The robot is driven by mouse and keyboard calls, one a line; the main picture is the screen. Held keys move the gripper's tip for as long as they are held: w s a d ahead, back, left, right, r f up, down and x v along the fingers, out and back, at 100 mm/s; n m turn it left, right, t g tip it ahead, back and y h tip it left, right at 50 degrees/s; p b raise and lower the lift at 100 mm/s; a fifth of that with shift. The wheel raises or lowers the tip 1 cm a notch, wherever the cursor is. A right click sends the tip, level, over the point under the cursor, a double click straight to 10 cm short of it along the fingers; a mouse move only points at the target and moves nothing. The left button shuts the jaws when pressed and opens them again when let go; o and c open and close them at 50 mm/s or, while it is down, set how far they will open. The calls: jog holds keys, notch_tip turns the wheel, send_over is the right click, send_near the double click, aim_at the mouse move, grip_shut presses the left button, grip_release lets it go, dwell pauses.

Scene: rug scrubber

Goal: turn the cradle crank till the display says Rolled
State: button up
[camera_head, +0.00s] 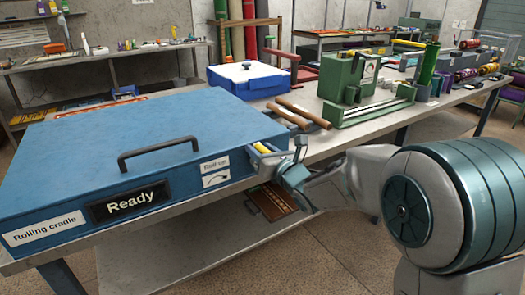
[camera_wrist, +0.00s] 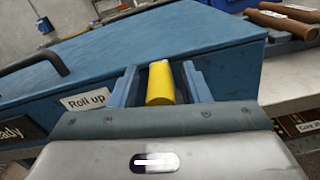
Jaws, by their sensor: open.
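The blue rolling cradle (camera_head: 95,135) stands on the bench at the left, labelled "Rolling cradle". Its dark display (camera_head: 130,202) reads "Ready". A "Roll up" label with a curved arrow (camera_head: 215,171) is near its right end; the label also shows in the wrist view (camera_wrist: 86,101). The crank's yellow handle (camera_head: 262,148) sticks out at the cradle's right end. My gripper (camera_head: 268,153) is open at the handle. In the wrist view, the yellow handle (camera_wrist: 160,84) lies between the two blue fingers, with a visible gap on the right side. The crank's arm is hidden.
Brown rollers (camera_head: 303,113) lie on the bench just right of the crank. A green machine (camera_head: 352,85) and a blue-and-white box (camera_head: 247,78) stand behind. A brown slatted item (camera_head: 272,202) is on the lower shelf below my gripper. A black bar handle (camera_head: 158,150) rises from the cradle lid.

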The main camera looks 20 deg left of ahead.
jog(key=c, duration=0.9)
jog(key=shift+w+f+b, duration=0.1)
jog(key=shift+b, duration=0.25)
grip_shut()
